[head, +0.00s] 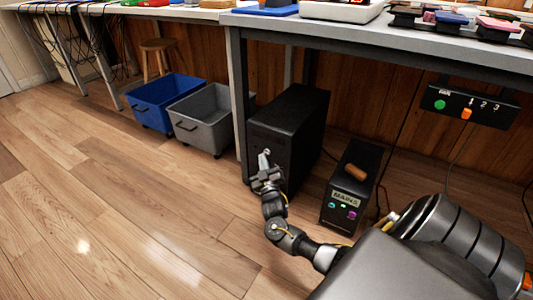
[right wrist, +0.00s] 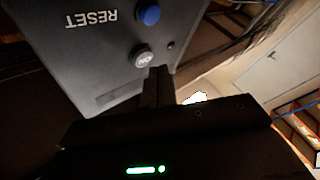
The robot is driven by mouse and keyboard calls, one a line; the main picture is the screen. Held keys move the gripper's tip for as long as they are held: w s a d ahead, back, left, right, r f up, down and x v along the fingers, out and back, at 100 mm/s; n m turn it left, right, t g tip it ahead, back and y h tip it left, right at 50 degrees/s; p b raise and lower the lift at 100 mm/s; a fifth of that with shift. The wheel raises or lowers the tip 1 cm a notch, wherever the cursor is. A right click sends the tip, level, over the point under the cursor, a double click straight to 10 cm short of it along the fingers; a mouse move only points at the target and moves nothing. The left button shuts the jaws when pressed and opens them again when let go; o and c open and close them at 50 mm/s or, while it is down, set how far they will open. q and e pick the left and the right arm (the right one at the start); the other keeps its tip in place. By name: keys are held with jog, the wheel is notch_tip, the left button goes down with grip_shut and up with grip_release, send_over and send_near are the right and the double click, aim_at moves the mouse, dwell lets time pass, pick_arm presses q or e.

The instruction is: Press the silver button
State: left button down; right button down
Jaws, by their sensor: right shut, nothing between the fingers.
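The silver button (right wrist: 143,57) shows in the right wrist view on the dark front panel of a black tower case (right wrist: 75,40). The same case (head: 300,115) stands on the floor under the table in the head view. My right gripper (head: 266,165) is at the case's front, and its arm hides part of the case there. In the right wrist view the right gripper (right wrist: 158,72) is shut and empty, its tips just below the silver button. I cannot tell whether they touch it. My left gripper is not in view.
A blue button (right wrist: 149,15) sits near the RESET label on the same panel. A smaller black box (head: 350,185) marked MAINS stands to the right. A blue bin (head: 165,100) and a grey bin (head: 203,115) stand left. The floor in front is clear.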

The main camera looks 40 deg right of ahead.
jog(key=shift+d, duration=0.1)
jog(key=shift+w+d, duration=0.15)
jog(key=shift+d, duration=0.15)
jog(key=shift+w+d, duration=0.1)
jog(key=shift+d, duration=0.35)
dwell(0.7)
jog(key=shift+a, duration=0.1)
jog(key=shift+s+a+p, duration=0.25)
jog(key=shift+a+p, duration=0.25)
jog(key=shift+a, duration=0.25)
jog(key=shift+a, duration=0.1)
jog(key=shift+s+a+p, duration=0.25)
jog(key=shift+a+p, duration=0.1)
jog(key=shift+a, duration=0.4)
jog(key=shift+s+a+p, duration=0.25)
jog(key=shift+a+p, duration=0.1)
jog(key=shift+a, duration=0.45)
jog(key=shift+s+a+p, duration=0.25)
jog(key=shift+a+p, duration=0.1)
jog(key=shift+a, duration=0.4)
